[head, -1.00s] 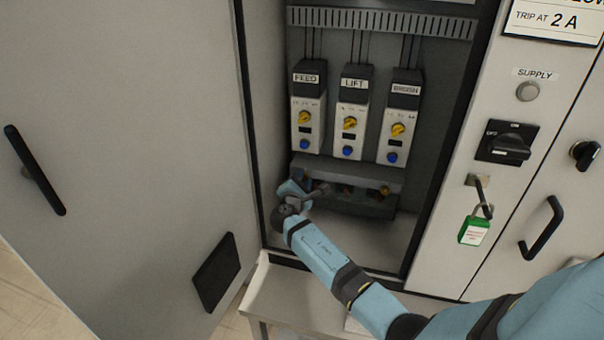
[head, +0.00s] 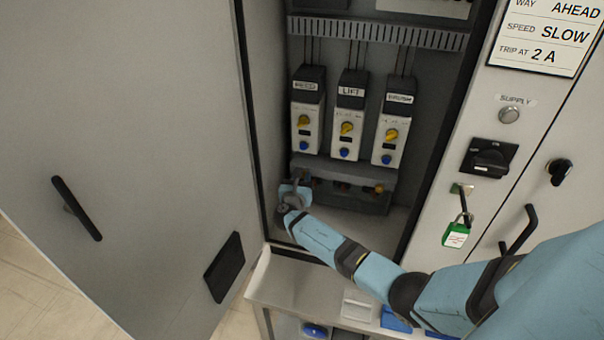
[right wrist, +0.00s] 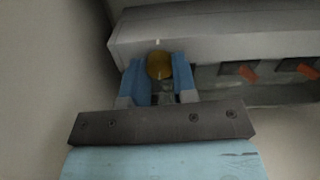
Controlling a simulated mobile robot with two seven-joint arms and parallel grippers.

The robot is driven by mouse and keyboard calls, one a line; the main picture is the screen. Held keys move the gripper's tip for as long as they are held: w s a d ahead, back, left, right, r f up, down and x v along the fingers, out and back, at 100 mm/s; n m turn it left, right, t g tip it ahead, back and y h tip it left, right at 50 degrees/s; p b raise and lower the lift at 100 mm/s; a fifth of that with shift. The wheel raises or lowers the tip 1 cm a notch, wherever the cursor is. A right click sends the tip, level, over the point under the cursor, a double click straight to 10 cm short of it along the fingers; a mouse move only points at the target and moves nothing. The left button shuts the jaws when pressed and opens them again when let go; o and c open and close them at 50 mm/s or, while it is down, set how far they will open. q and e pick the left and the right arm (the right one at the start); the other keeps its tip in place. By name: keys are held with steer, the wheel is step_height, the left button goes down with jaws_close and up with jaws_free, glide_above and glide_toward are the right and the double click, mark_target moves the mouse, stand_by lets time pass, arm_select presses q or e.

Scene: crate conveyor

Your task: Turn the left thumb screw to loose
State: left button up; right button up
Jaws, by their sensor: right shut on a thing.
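The left thumb screw (right wrist: 159,66) is a round brass knob under the front edge of a grey cover (right wrist: 210,35). In the right wrist view my right gripper (right wrist: 158,80) has its two blue fingers on either side of the knob, shut on it. In the head view my right gripper (head: 301,190) is at the left end of the grey cover (head: 345,172), and its own links hide the left screw. Another brass thumb screw (head: 379,188) shows at the right end. My left gripper is in neither current view.
Three motor units labelled FEED (head: 305,115), LIFT (head: 348,120) and BRUSH (head: 393,125) stand above the cover. The open cabinet door (head: 130,130) is at the left. A green padlock (head: 456,235) hangs at the right. A metal table (head: 290,285) stands below.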

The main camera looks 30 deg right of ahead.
steer(key=shift+r+n+p, duration=0.15)
steer(key=shift+n+p, duration=0.35)
steer(key=shift+n, duration=0.3)
steer(key=o, duration=0.9)
